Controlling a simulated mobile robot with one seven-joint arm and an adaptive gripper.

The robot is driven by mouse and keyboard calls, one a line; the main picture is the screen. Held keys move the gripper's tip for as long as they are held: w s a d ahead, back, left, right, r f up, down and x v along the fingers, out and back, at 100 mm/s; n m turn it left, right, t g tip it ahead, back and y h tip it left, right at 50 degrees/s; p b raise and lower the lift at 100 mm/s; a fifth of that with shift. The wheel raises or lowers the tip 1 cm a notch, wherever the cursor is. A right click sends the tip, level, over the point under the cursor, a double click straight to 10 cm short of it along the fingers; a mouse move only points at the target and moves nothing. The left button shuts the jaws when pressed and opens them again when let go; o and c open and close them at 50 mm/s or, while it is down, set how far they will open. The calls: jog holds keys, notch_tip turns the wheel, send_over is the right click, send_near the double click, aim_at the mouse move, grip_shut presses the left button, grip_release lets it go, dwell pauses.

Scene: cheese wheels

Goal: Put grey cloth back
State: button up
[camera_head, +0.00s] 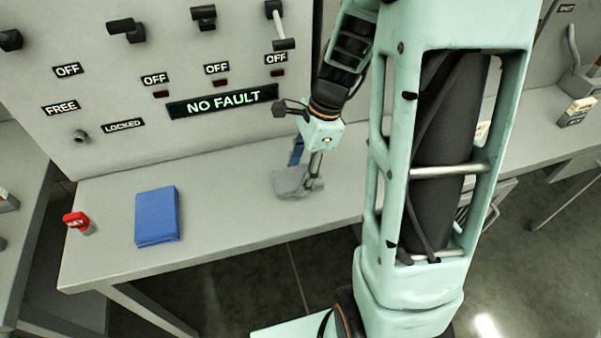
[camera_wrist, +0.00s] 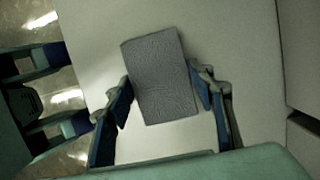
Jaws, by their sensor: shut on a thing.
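The grey cloth (camera_wrist: 160,78) shows in the wrist view as a folded, textured rectangle between the two fingers of my gripper (camera_wrist: 166,92). The fingers press on its left and right sides. In the head view the grey cloth (camera_head: 291,183) is at the far part of the bench, under my gripper (camera_head: 308,178). My gripper points down there and is shut on the cloth. The arm partly covers this spot, and I cannot tell whether the cloth touches the bench top.
A panel (camera_head: 165,90) with switches and a "NO FAULT" sign stands behind. Bench top between blue cloth and gripper is clear.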

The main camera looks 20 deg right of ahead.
jog(key=shift+f, duration=0.2)
jog(key=o, duration=1.1)
jog(key=p+v, duration=0.1)
jog(key=v, duration=1.1)
jog(key=shift+r, duration=0.25)
